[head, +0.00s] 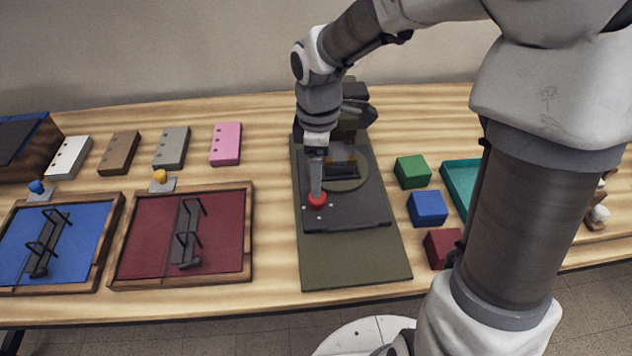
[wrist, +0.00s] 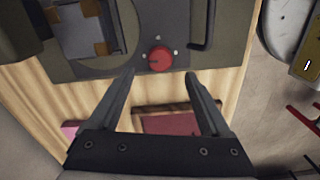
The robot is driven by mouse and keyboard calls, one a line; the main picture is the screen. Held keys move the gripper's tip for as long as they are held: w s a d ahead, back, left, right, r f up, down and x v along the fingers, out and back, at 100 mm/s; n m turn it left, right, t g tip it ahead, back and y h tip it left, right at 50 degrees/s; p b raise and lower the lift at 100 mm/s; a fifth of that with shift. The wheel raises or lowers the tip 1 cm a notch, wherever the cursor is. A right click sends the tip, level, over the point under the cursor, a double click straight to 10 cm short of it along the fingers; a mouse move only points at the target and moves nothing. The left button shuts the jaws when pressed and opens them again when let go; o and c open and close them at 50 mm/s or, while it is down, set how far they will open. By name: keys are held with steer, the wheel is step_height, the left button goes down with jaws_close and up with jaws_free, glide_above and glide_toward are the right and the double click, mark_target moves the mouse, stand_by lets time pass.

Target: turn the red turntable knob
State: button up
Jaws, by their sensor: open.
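The red turntable knob (head: 317,200) is a round red cap on the dark turntable plate (head: 347,216), which lies on an olive mat (head: 355,270). In the head view my gripper (head: 316,190) points down over the knob and overlaps its top edge. In the wrist view the knob (wrist: 158,58) sits ahead of my gripper (wrist: 160,74), between the lines of the two fingers. The fingers are spread and hold nothing. I cannot tell whether a finger touches the knob.
A dark handle (wrist: 203,25) stands beside the knob in the wrist view. Green (head: 412,171), blue (head: 427,208) and dark red (head: 442,247) blocks stand to the right. A blue tray (head: 85,229) and a red tray (head: 150,240) with black racks lie to the left.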

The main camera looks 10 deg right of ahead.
mark_target(317, 201)
step_height(317, 201, down, 6)
steer(key=shift+f+b, duration=0.25)
steer(key=shift+b, duration=0.45)
jaws_close()
